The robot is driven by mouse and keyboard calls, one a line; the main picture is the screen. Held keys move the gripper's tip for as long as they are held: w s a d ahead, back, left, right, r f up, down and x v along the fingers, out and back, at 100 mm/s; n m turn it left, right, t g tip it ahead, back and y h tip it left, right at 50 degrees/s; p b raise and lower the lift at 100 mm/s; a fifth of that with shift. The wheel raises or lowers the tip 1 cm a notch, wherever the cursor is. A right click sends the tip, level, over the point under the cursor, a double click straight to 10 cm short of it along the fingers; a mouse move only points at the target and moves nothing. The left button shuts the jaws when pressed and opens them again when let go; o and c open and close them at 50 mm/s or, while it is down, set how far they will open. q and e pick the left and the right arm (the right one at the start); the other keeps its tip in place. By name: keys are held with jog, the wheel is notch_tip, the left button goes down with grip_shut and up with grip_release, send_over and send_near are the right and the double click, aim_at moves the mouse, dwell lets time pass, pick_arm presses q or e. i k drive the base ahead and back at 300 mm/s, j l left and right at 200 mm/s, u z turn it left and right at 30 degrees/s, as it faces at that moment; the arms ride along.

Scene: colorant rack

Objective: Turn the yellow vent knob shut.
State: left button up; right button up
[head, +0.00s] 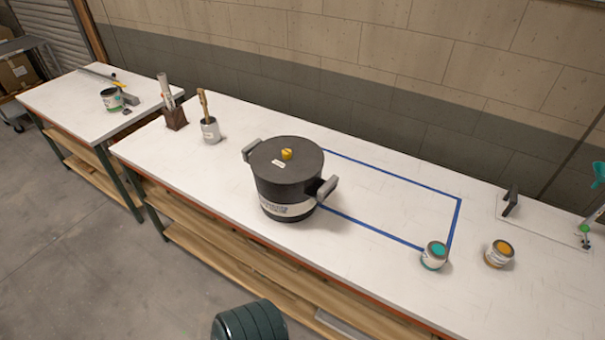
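The yellow vent knob (287,154) sits on top of the dark grey lid (268,150) of a large black pot (280,190). The pot stands upright on the white bench, with one grey handle at the upper left and one at the lower right. A white label is on its front. The knob is too small to tell whether it is open or shut. Neither of my grippers shows in the head view, and nothing touches the knob.
A blue tape outline (400,180) lies right of the pot on the white bench (370,165), mostly empty inside. A teal paint can (434,257) stands at its near right corner, an orange paint can (499,254) further right. A brush cup (211,131) stands left.

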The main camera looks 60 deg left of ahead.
aim_at(286, 154)
jog(key=u, duration=2.15)
